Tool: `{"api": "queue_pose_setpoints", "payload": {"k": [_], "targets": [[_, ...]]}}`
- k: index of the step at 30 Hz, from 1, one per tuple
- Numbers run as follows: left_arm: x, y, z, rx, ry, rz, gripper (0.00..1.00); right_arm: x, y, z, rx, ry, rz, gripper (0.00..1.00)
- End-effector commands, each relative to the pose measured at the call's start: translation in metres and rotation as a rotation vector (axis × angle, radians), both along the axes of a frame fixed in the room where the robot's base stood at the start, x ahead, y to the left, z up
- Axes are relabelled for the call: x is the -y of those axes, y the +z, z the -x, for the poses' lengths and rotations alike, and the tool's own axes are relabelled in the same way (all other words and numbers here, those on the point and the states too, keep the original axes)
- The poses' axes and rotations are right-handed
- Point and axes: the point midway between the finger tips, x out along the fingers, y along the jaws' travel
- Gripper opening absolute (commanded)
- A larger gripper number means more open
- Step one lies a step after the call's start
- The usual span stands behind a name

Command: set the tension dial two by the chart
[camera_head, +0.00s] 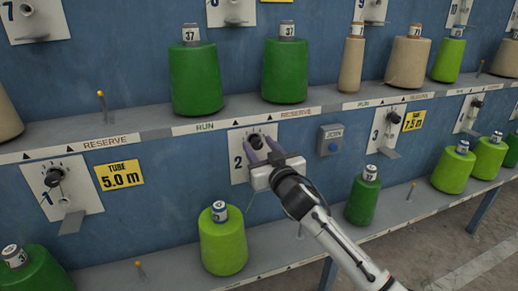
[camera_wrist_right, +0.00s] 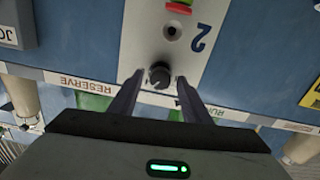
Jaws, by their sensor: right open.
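Tension dial two is a dark round knob (camera_head: 256,142) on a white plate (camera_head: 237,166) marked 2, on the blue wall. It also shows upside down in the right wrist view, where the knob (camera_wrist_right: 159,75) sits between the fingertips. My right gripper (camera_head: 262,150) is open, with one finger on each side of the knob. I cannot tell whether the fingers touch it. The knob's pointer and scale are too small to read. My left gripper is not in view. No chart can be made out.
Yellow signs read "TUBE 5.0 m" (camera_head: 119,174) and "7.5 m" (camera_head: 413,121). Dial one (camera_head: 54,177) is at left, dial three (camera_head: 393,118) at right. A grey JOIN box (camera_head: 331,139) sits right of dial two. Green cones of yarn (camera_head: 222,243) stand below, others on the shelf above.

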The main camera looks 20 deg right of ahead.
Motion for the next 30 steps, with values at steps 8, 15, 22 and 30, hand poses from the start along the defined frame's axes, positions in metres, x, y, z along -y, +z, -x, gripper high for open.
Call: {"api": "queue_pose_setpoints", "payload": {"k": [8,15,22,30], "targets": [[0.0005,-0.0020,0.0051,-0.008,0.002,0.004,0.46,-0.0006,0.0001,-0.0060,0.000,0.001,0.001,0.44],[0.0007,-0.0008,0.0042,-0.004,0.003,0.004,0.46,-0.0005,0.0000,-0.0057,0.000,0.001,0.001,0.20],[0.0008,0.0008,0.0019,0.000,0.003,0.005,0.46,-0.0005,0.0000,-0.0056,0.000,0.001,0.003,0.02],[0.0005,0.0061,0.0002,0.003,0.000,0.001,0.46,-0.0008,0.0008,-0.0055,0.001,0.001,0.072,0.03]]}}
